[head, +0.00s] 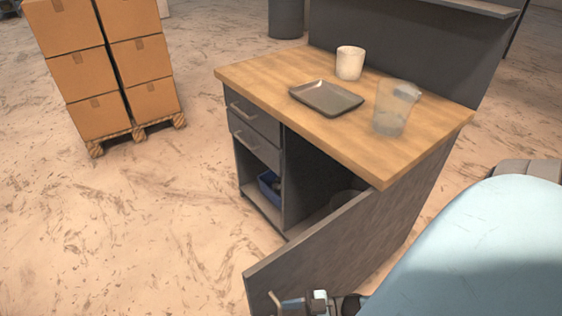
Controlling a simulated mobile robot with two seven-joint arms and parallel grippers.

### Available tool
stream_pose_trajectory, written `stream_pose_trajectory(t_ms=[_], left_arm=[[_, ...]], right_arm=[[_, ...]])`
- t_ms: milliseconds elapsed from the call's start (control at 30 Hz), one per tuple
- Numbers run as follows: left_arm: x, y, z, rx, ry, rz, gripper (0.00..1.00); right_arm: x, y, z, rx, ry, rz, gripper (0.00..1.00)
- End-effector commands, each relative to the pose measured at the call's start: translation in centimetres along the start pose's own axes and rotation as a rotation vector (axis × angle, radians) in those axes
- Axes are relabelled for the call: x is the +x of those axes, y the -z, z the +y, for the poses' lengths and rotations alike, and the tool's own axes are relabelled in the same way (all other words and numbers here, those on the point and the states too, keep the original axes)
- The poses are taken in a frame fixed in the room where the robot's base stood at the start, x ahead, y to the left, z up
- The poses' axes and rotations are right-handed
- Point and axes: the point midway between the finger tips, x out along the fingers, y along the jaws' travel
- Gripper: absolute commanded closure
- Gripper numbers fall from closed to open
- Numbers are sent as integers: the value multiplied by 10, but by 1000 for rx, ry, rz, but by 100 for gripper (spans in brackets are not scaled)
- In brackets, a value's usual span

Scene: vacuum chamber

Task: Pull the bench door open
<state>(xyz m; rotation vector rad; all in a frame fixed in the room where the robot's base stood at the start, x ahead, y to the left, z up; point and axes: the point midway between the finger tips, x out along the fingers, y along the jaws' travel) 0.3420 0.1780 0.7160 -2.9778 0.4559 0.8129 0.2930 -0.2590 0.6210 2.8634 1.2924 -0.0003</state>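The bench (300,88) has a wooden top and a grey body with two drawers at the left. Its grey door (325,250) stands well open, swung out toward the viewer, and the compartment behind it shows partly. A bar handle (274,301) shows at the door's lower free edge, cut by the bottom of the picture. My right gripper (305,303) is beside this handle, in front of the door's outer face. Its fingers are small and partly cut off, so whether it grips the handle cannot be told. My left gripper is not in view.
On the bench top are a grey tray (326,97), a white cup (350,63) and a clear container (395,108). A blue bin (268,187) sits inside the bench. Stacked boxes (105,65) stand on a pallet at the left. The floor left of the bench is clear.

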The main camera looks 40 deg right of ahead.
Motion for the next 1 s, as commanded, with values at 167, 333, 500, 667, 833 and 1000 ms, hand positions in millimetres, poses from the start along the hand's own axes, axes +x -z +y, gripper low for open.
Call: stream_pose_trajectory(t_ms=[167,333,500,667,833,1000], left_arm=[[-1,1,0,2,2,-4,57],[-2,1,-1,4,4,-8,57],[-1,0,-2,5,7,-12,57],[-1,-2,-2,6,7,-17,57],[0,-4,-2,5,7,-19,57],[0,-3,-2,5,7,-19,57]], right_arm=[[-44,0,0,1,0,-5,64],[-80,0,0,1,0,-4,64],[-102,0,0,1,1,-1,64],[-110,0,0,-1,1,1,64],[-110,0,0,0,0,1,64],[-110,0,0,0,0,1,64]])
